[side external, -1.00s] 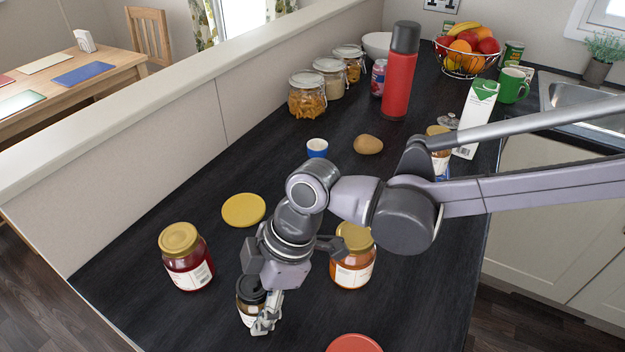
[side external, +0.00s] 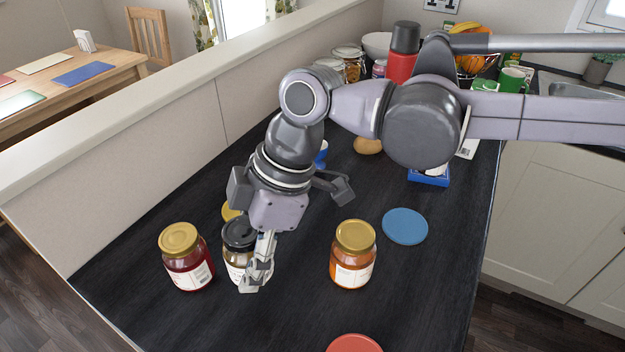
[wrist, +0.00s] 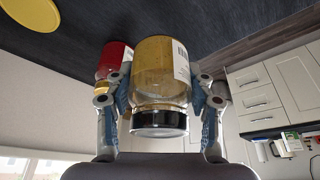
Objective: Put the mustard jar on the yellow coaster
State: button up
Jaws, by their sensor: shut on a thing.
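The mustard jar (side external: 236,262) has a black lid and a pale label. My gripper (side external: 254,272) is shut on it, and its fingers hide part of the jar in the side external view. In the wrist view the jar (wrist: 160,75) sits between both fingers, its mustard-coloured contents and black lid showing. The yellow coaster (side external: 229,213) lies behind my gripper, mostly hidden by it in the side external view. The coaster also shows at the upper left of the wrist view (wrist: 32,12), apart from the jar.
A red jam jar (side external: 187,262) stands close to the left of the mustard jar. An orange jar (side external: 352,258) stands to the right. A blue coaster (side external: 405,226) and a red coaster (side external: 354,344) lie on the dark counter.

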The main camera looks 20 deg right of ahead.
jog(key=w+d+r+m+t, duration=0.15)
jog(key=w+d, duration=0.25)
jog(key=w, duration=0.4)
jog(key=w+d+m, duration=0.2)
jog(key=w+d, duration=0.1)
jog(key=w, duration=0.4)
jog(key=w+d+m+t, duration=0.1)
jog(key=w+d, duration=0.3)
jog(key=w, duration=0.4)
jog(key=shift+g, duration=0.25)
jog(key=a+f, duration=0.2)
jog(key=a, duration=0.1)
jog(key=s+a+f, duration=0.1)
jog(key=a+f, duration=0.1)
jog(key=a, duration=0.2)
jog(key=a+f, duration=0.2)
jog(key=a, duration=0.2)
jog(key=shift+s+f, duration=0.2)
jog(key=shift+s, duration=0.2)
jog(key=shift+a+f, duration=0.1)
jog(key=shift+f, duration=1.9)
jog(key=shift+f, duration=0.1)
jog(key=o, duration=1.4)
jog(key=shift+c, duration=0.2)
